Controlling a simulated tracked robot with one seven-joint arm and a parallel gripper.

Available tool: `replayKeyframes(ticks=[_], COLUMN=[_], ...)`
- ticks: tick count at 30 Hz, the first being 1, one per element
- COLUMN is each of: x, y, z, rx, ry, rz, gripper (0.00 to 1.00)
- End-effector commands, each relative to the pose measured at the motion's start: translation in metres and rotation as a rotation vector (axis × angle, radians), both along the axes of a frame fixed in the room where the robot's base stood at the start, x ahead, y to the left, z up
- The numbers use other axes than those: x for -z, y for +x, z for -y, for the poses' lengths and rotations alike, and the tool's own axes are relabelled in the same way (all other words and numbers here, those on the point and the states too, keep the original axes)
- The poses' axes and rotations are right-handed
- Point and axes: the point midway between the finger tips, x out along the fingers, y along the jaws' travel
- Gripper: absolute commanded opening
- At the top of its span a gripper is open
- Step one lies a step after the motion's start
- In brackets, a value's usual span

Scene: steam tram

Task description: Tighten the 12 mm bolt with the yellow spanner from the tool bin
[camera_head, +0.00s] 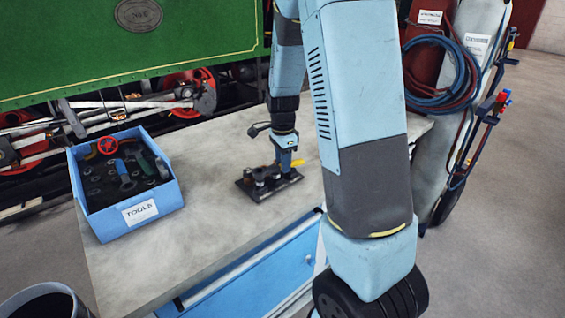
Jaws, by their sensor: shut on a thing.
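My gripper (285,170) points down at the right part of a dark plate (243,186) on the bench. The plate carries several dark bolt-like parts; which one is the 12 mm bolt is too small to tell. A small yellow piece, seemingly the yellow spanner (298,163), shows at the right of my fingers, and they are shut on it. Most of it is hidden by my fingers and the plate's parts, so I cannot tell whether it sits on a bolt. The blue tool bin (168,197), labelled TOOLS, stands at the left of the bench with several tools in it.
The grey bench top (215,150) is clear between bin and plate. A green steam tram (60,50) with red wheels stands behind. Gas cylinders (480,75) with coiled hoses (462,70) stand at the right. A dark round container (45,302) is at the lower left.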

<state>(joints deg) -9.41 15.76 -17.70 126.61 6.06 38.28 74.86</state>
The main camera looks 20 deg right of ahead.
Motion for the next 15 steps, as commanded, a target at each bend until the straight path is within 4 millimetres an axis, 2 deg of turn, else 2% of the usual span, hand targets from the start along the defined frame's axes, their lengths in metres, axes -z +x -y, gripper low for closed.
replayKeyframes(ticks=[2, 15], x=[0.002, -0.019], y=[-0.004, -0.002], z=[-0.002, 0.000], rx=[-0.003, 0.000], ry=[0.001, 0.001], rz=[-0.015, -0.005], gripper=[0.00, 0.00])
